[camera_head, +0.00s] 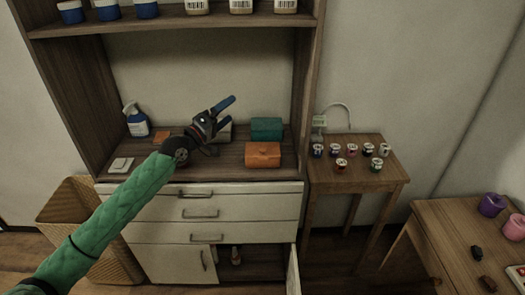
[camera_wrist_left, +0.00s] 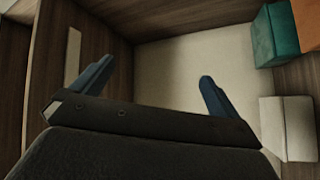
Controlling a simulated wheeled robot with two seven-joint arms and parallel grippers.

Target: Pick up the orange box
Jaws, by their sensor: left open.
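The orange box (camera_head: 262,155) sits on the wooden counter of the cabinet, right of centre, in front of a teal box (camera_head: 267,128). In the left wrist view part of the orange box (camera_wrist_left: 307,22) shows at the upper right corner, beside the teal box (camera_wrist_left: 277,36). My left gripper (camera_head: 226,113) is open and empty, above the counter to the left of the orange box and apart from it. Its two blue fingers (camera_wrist_left: 157,70) are spread in the wrist view. My right gripper is not in view.
A pale box (camera_wrist_left: 287,128) stands near the teal one, partly hidden behind my gripper in the head view. A spray bottle (camera_head: 136,121) and a flat orange item (camera_head: 161,137) are at the left. A shelf (camera_head: 180,22) hangs above. A side table (camera_head: 340,170) holds several cans.

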